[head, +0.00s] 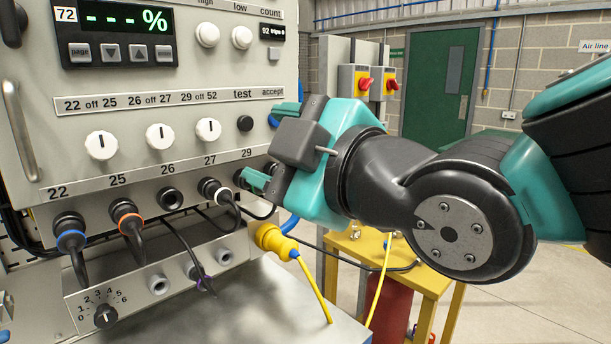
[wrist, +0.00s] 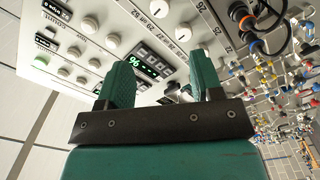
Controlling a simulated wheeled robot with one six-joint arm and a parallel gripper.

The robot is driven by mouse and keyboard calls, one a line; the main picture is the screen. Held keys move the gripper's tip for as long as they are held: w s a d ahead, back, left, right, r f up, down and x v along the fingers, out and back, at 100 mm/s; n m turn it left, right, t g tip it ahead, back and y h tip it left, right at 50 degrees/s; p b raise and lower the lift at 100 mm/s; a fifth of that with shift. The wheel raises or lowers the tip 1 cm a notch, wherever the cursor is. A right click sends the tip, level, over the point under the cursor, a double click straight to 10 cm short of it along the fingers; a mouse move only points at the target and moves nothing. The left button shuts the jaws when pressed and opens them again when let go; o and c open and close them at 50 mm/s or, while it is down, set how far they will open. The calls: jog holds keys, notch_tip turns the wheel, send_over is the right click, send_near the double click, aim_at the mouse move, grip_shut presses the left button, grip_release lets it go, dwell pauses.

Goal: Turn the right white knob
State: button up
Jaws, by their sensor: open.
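The right white knob (head: 208,130) is the rightmost of three round white knobs in a row on the grey panel (head: 140,195). Its dark pointer line stands about upright. My gripper (head: 266,144) is to the right of this knob, apart from it, with teal fingers spread and nothing between them. The wrist view also shows my open gripper (wrist: 163,72), with the panel beyond the fingers at a slant. White knobs with pointer lines show near its top, but I cannot tell which one is the right knob.
A small black button (head: 245,123) is between the knob and my gripper in the picture. Cables and a yellow plug (head: 272,238) hang below. White round buttons (head: 207,34) are above. A yellow table (head: 400,265) stands behind my arm.

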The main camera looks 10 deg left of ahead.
jog(key=shift+v, duration=1.55)
jog(key=d+f+m+g+h, duration=0.5)
jog(key=d+f+m+h, duration=0.25)
jog(key=d+f, duration=0.45)
jog(key=s+d+f+m+g+h, duration=0.2)
jog(key=s+d+f+m+g, duration=0.4)
jog(key=s+d+f, duration=0.1)
jog(key=shift+s+m+g, duration=0.3)
jog(key=shift+s+m, duration=0.05)
jog(key=shift+s, duration=0.55)
